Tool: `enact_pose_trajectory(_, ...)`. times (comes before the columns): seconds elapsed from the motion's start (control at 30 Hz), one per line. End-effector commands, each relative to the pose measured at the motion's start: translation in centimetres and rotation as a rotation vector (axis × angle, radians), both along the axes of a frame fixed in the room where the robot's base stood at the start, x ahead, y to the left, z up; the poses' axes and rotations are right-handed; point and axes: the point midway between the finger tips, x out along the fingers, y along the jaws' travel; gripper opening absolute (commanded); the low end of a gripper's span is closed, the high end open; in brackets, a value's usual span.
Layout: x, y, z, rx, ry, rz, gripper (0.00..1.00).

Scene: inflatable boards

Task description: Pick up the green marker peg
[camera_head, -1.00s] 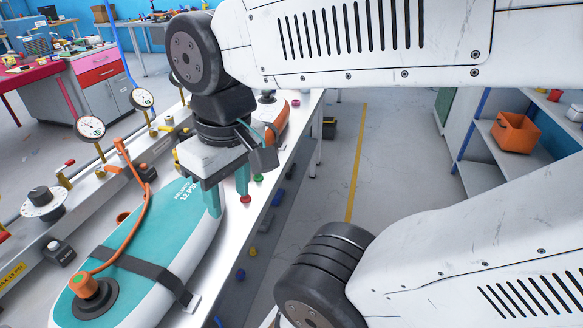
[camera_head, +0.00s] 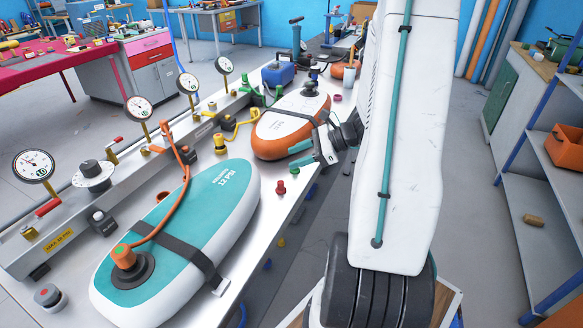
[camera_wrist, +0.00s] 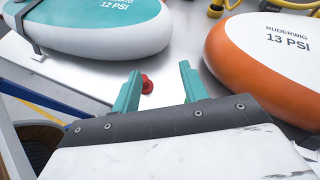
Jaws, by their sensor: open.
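My gripper (camera_head: 294,157) is open, with two teal fingers and nothing visible between them. It hangs over the white bench by the near end of the orange-and-white board (camera_head: 290,122). In the wrist view my gripper (camera_wrist: 160,70) points across the bench top. A red peg (camera_head: 281,187) stands upright on the bench just nearer than the gripper. In the wrist view the red peg (camera_wrist: 147,84) shows beyond the fingers, beside the left one.
A teal-and-white board (camera_head: 215,190) lies strapped on the bench, left of the red peg. Gauges (camera_head: 138,107) and valves line the bench's left rail. A magenta peg (camera_head: 337,97) stands farther back. Shelves with an orange bin (camera_head: 566,146) stand right across open floor.

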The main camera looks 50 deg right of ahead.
Motion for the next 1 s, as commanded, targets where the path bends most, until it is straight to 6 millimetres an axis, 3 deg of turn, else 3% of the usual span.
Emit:
enact_pose_trajectory(0.03, -0.5, -2.0, -1.6, 0.049, 0.012, -0.087, 0.44)
enact_pose_trajectory(0.1, -1.0, -4.1, -3.1, 0.1, 0.02, -0.182, 0.44)
enact_pose_trajectory(0.2, -1.6, -6.1, -4.5, 0.149, 0.027, -0.275, 0.44)
enact_pose_trajectory(0.3, -1.6, -6.9, -5.3, 0.171, 0.029, -0.315, 0.44)
enact_pose_trajectory(0.8, 3.6, -4.0, -7.6, 0.174, 0.031, -0.317, 0.44)
enact_pose_trajectory(1.0, 4.6, -3.5, -8.0, 0.172, 0.028, -0.319, 0.44)
